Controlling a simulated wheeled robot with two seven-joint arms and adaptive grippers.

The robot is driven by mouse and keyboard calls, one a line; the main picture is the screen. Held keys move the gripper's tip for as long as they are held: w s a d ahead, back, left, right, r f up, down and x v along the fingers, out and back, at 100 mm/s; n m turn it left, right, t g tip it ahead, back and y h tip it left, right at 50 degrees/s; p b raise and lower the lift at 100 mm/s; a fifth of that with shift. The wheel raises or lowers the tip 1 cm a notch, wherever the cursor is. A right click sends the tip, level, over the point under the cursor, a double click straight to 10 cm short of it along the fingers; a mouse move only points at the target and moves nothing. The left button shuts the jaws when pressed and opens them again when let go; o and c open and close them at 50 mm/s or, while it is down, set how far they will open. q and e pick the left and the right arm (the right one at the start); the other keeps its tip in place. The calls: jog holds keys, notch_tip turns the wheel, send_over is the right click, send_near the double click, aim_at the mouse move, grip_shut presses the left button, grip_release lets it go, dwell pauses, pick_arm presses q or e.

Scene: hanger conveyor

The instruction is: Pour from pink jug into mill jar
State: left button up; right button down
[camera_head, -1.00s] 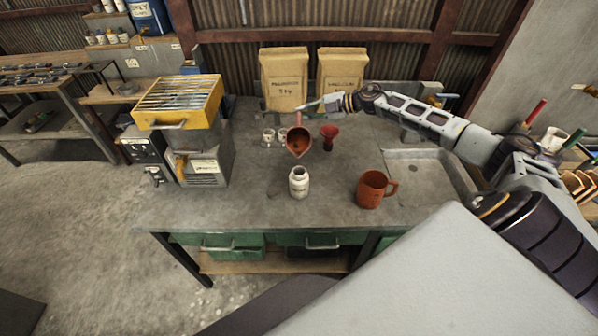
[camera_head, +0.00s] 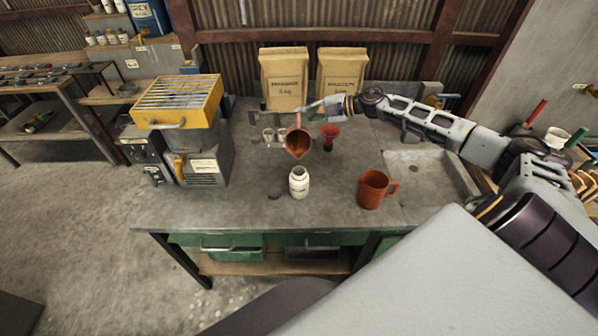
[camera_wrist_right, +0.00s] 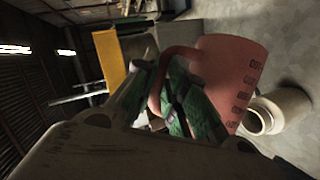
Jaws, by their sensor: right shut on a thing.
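The pink jug (camera_head: 297,146) is held in the air above the bench, its mouth tipped toward the head camera. My right gripper (camera_head: 308,107) is shut on it from behind. In the right wrist view the jug (camera_wrist_right: 230,75) shows pink-red with dark scale marks, and the gripper (camera_wrist_right: 180,100) closes on its handle. A white open-topped jar (camera_head: 299,184), which I take for the mill jar, stands upright just below and in front of the jug. It also shows in the right wrist view (camera_wrist_right: 280,108), beside the jug's rim. No falling stream is clear. My left gripper is not in view.
An orange-brown mug (camera_head: 372,190) stands right of the jar, near the sink (camera_head: 430,170). A red funnel-shaped cup (camera_head: 329,133) and small glasses (camera_head: 268,134) are behind. A yellow-topped machine (camera_head: 200,140) stands left. Two paper bags (camera_head: 284,78) stand at the back.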

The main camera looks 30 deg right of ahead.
aim_at(306, 131)
jog(key=shift+s+a+f+n+t+b, duration=0.1)
jog(key=shift+s+a+n+t+b, duration=0.45)
jog(key=shift+s+n, duration=0.35)
dwell(1.3)
jog(key=shift+s+a+f+n+t+p, duration=0.2)
jog(key=shift+s+a+f+n+t, duration=0.15)
jog(key=shift+s, duration=0.2)
jog(key=shift+s+a+f+n+t+p, duration=0.1)
jog(key=shift+s+a+f+n+p, duration=0.1)
jog(key=shift+s+a+n, duration=0.25)
dwell(1.6)
jog(key=shift+s+a+n+t, duration=0.35)
jog(key=shift+s+n, duration=0.25)
jog(key=shift+s, duration=0.15)
dwell(1.7)
jog(key=shift+w, duration=0.1)
